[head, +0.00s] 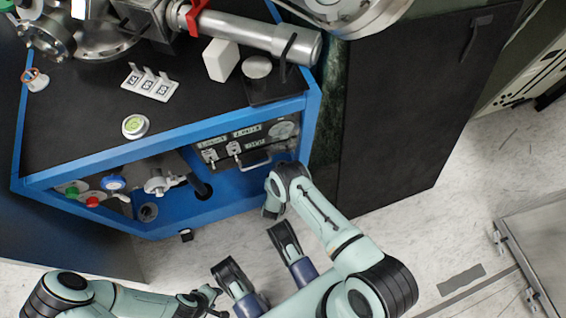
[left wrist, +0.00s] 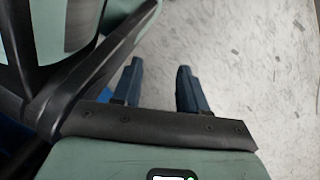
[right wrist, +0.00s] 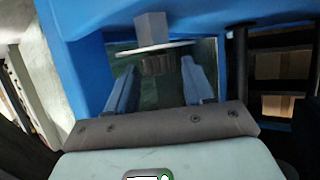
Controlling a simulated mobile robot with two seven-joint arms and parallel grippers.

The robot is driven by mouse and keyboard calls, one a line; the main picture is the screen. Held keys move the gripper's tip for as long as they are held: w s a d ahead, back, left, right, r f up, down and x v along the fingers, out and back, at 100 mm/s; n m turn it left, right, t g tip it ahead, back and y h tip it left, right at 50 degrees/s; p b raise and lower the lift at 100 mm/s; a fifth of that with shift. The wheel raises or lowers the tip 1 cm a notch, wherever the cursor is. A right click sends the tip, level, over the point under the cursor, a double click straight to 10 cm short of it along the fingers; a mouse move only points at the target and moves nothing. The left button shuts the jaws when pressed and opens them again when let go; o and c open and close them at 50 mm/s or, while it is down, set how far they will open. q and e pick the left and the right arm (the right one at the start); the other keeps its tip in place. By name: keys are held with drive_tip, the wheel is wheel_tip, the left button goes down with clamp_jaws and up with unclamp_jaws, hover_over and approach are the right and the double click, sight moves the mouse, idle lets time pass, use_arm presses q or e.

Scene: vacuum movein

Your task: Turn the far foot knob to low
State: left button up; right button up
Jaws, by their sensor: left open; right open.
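A foot with a dark ribbed knob (right wrist: 157,64), a pale disc and a grey square stem shows in the right wrist view, by the blue frame (right wrist: 85,70). My right gripper (right wrist: 156,70) is open, and the knob appears between its fingertips. I cannot tell whether it is within the jaws or just beyond, and no contact is clear. In the head view my right gripper (head: 270,210) is low at the bench's right front corner, mostly behind its arm. My left gripper (left wrist: 160,75) is open and empty above the floor. The knob's setting cannot be read.
The blue-framed bench (head: 240,187) carries vacuum hardware, with valves and switches on its front. A small black foot (head: 186,235) shows beneath its front edge. A dark cabinet (head: 400,110) stands to the right.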

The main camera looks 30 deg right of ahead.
use_arm(q)
drive_tip(key=shift+w+d, duration=0.2)
drive_tip(key=shift+d, duration=0.15)
use_arm(e)
drive_tip(key=shift+w+d+f, duration=0.15)
drive_tip(key=shift+w+d, duration=0.1)
drive_tip(key=c, duration=0.8)
drive_tip(key=shift+s+d+n+t+y+p, duration=0.15)
drive_tip(key=shift+n+t+y+p, duration=0.7)
drive_tip(key=shift+n+y, duration=0.3)
use_arm(q)
drive_tip(key=shift+t, duration=0.7)
drive_tip(key=w+r, duration=0.2)
drive_tip(key=w, duration=0.1)
drive_tip(key=shift+w+d+r, duration=0.15)
drive_tip(key=shift+w+d, duration=0.05)
drive_tip(key=shift+w, duration=0.1)
use_arm(e)
drive_tip(key=shift+n+t+y, duration=0.25)
drive_tip(key=shift+n, duration=0.1)
drive_tip(key=o, duration=0.8)
use_arm(q)
drive_tip(key=shift+s, duration=0.2)
